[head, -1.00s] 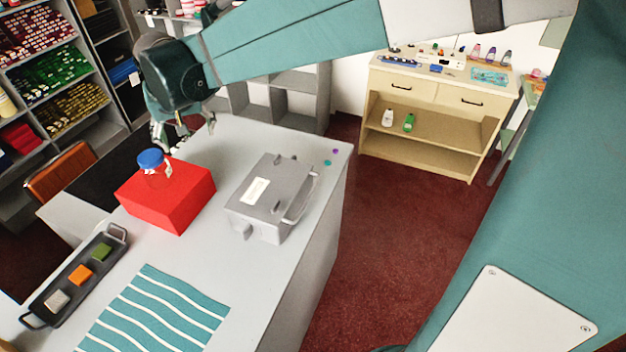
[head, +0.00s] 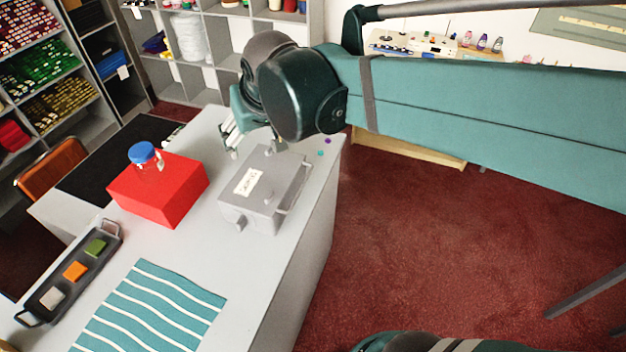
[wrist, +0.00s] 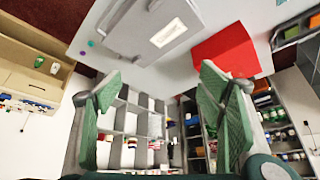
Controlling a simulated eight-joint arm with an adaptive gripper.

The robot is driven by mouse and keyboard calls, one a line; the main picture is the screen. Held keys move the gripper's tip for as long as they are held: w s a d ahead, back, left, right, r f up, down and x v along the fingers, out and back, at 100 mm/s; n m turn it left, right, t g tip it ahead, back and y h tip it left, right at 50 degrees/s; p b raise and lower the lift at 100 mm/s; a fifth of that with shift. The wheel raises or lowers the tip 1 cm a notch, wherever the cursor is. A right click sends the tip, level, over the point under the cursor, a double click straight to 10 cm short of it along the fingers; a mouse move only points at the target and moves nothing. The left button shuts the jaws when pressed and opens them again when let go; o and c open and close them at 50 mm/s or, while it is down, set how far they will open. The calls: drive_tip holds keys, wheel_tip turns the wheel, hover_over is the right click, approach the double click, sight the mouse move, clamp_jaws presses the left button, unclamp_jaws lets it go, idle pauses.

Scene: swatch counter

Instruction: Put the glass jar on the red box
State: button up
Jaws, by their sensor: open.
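The glass jar (head: 152,165) has a blue lid and clear sides. In the head view it stands on top of the red box (head: 165,208), near the box's back left corner. The red box rests on the grey counter and also shows in the wrist view (wrist: 226,52), where I cannot make out the jar. My gripper (head: 230,142) is open and empty, to the right of the jar and clear of it, behind the grey case. In the wrist view, my gripper's green fingers (wrist: 160,76) are spread wide with nothing between them.
A grey labelled case (head: 262,205) stands right of the red box. A dark tray (head: 72,292) with coloured blocks and a teal striped cloth (head: 150,308) lie at the front. Shelves (head: 205,75) stand behind. Bare counter (head: 195,240) lies between cloth and case.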

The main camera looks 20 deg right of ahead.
drive_tip(key=s+d+f, duration=0.2)
drive_tip(key=s+d, duration=0.2)
drive_tip(key=s, duration=0.3)
drive_tip(key=s+d+f+t, duration=0.1)
drive_tip(key=s+d+f, duration=0.2)
drive_tip(key=s, duration=0.4)
drive_tip(key=shift+s+d+f, duration=0.25)
drive_tip(key=shift+s+d, duration=0.05)
drive_tip(key=shift+d, duration=0.3)
wheel_tip(320, 180, down, 11)
drive_tip(key=b, duration=1)
drive_tip(key=shift+r+b, duration=0.2)
drive_tip(key=shift+b, duration=0.15)
